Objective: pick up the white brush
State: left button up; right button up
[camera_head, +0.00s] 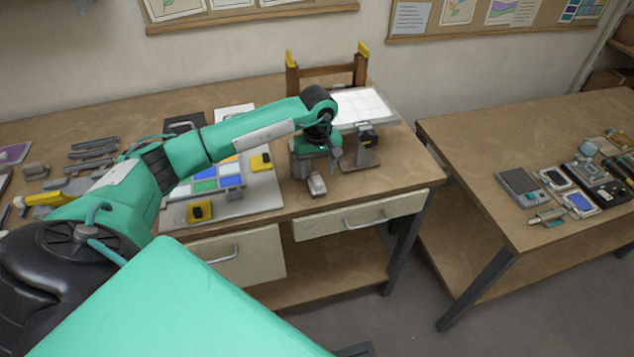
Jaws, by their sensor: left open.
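My left arm reaches across the bench from the left. My left gripper (318,164) points down over the bench near its front edge, to the right of the colored glass panel, and is open. A small pale grey-white piece (317,184) sits just below and in front of the gripper, close to its fingers. It may be the white brush, but it is too small to tell for sure. I cannot see whether the fingers touch it. My right gripper is out of view.
A panel of colored squares (205,185) with yellow clamps lies left of the gripper. A lit white panel (362,106) and a wooden frame (328,72) stand behind. Tools crowd the bench's left. A second table (470,150) with gadgets stands right, across a gap.

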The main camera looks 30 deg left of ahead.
aim_at(317, 177)
pick_arm(q)
jog(key=shift+f+p, duration=0.45)
jog(key=shift+f, duration=0.05)
notch_tip(317, 177, down, 4)
jog(key=shift+s+a+f+p, duration=0.1)
jog(key=shift+p, duration=1)
jog(key=shift+f, duration=0.15)
jog(key=c, duration=1.1)
jog(key=shift+r+b, duration=0.35)
jog(key=shift+r, duration=0.3)
jog(key=shift+r+b, duration=2.65)
jog(key=shift+r, duration=6.75)
